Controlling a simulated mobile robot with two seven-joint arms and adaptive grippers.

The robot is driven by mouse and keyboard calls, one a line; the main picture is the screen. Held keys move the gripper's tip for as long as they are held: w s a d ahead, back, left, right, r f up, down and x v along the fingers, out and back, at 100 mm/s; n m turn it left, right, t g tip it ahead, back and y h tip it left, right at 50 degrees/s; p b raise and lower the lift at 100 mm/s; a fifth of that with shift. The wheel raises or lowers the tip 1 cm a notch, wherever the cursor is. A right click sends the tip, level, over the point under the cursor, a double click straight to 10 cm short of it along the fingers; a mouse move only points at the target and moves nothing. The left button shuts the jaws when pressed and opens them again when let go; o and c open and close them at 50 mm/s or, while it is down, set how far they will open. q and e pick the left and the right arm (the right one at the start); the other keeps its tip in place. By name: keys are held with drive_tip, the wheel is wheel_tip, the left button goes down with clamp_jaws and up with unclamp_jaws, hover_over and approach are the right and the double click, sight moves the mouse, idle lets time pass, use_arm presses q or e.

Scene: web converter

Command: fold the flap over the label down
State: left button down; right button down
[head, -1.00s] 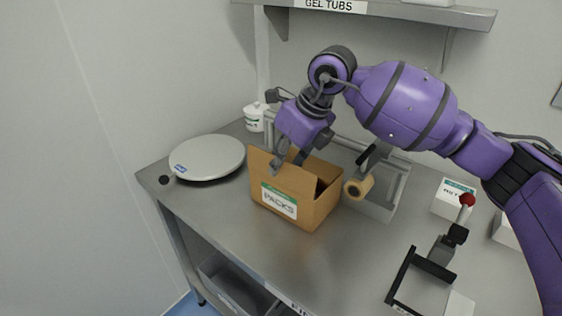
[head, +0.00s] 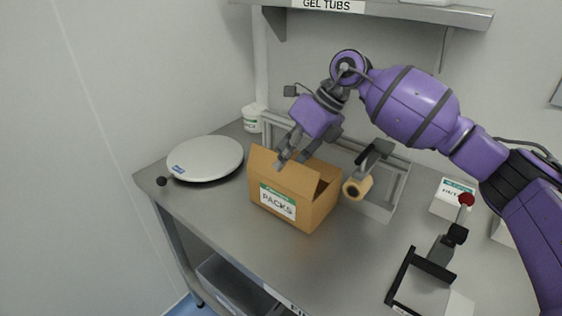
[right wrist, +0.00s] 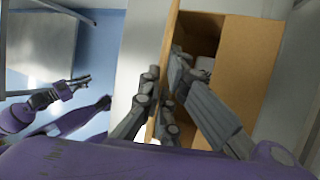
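A brown cardboard box (head: 322,205) with a "PACKS" label (head: 278,202) on its front stands on the steel bench. The flap (head: 262,167) above the label stands up, and the box top is open. My right gripper (head: 293,162) is at the top of this flap, fingers apart, one in front of it and one behind. In the right wrist view the flap (right wrist: 171,45) shows almost edge-on between the open fingers; I cannot tell whether they touch it. My left gripper (right wrist: 82,80) shows small at the left of that view, away from the box.
A round scale (head: 205,158) stands left of the box and a white tub (head: 252,118) behind it. A tape roll (head: 357,188) on a metal frame is close to the box's right side. A red-knobbed lever (head: 466,200) and white boxes are farther right.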

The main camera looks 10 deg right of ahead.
drive_tip(key=shift+w+d+f+m+g+y+b, duration=0.15)
drive_tip(key=shift+w+d+f+g+y+b, duration=0.2)
drive_tip(key=shift+y, duration=0.35)
drive_tip(key=shift+w+d+f+m+g+y+b, duration=0.15)
drive_tip(key=shift+d+g+y+b, duration=0.25)
drive_tip(key=shift+y, duration=0.3)
drive_tip(key=shift+a, duration=0.15)
drive_tip(key=c, duration=2.4)
unclamp_jaws()
drive_tip(key=shift+c, duration=0.2)
drive_tip(key=o, duration=0.4)
drive_tip(key=shift+o, duration=0.2)
drive_tip(key=v, duration=1.2)
